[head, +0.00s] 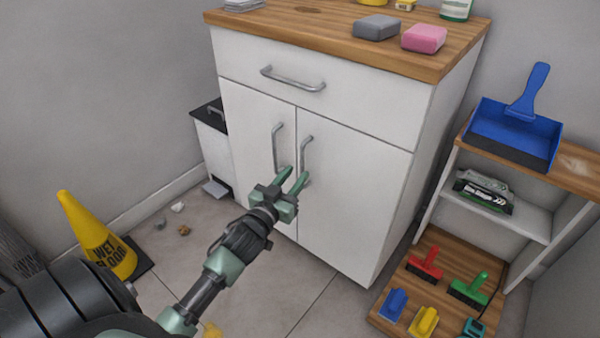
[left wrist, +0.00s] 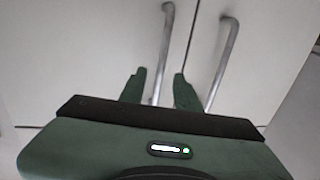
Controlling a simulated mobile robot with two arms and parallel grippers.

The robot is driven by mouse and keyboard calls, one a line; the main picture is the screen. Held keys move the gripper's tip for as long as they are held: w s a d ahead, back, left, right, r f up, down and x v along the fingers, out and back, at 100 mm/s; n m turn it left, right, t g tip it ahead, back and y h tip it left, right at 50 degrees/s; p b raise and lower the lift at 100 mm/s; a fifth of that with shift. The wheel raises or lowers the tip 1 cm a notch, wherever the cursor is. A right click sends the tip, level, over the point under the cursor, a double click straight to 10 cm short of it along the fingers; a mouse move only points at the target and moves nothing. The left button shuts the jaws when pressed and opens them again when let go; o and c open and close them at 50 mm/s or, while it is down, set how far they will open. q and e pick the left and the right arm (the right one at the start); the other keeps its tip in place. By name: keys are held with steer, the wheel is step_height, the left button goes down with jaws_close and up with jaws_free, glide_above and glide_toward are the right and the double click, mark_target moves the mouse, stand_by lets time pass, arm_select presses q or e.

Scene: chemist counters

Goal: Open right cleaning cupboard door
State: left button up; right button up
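The white cupboard has two lower doors, both shut, each with a grey vertical bar handle near the middle seam. The right door (head: 355,200) has its handle (head: 303,152), which also shows in the left wrist view (left wrist: 225,62). The left door (head: 248,130) has the other handle (head: 276,145), which also shows in the left wrist view (left wrist: 163,55). My left gripper (head: 293,176) is open at the handles' lower ends. In the left wrist view, the left door's handle lines up between its fingers (left wrist: 159,85), and the right door's handle lies right of them. Contact is unclear. My right gripper is out of view.
A drawer handle (head: 293,80) is above the doors. A yellow wet-floor cone (head: 92,235) stands at the left, with small litter (head: 178,207) on the floor. A low shelf (head: 515,218) with brushes and a blue dustpan (head: 500,135) stands right of the cupboard.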

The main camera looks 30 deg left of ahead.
mark_target(302, 167)
arm_select(q)
steer(key=shift+w+a+f+b, duration=0.1)
steer(key=shift+w+a+b, duration=0.1)
steer(key=shift+w, duration=0.65)
steer(key=shift+w+a+b, duration=0.1)
steer(key=shift+w+b, duration=0.05)
steer(key=shift+w, duration=0.7)
steer(key=shift+c, duration=0.3)
jaws_close()
steer(key=shift+d, duration=0.1)
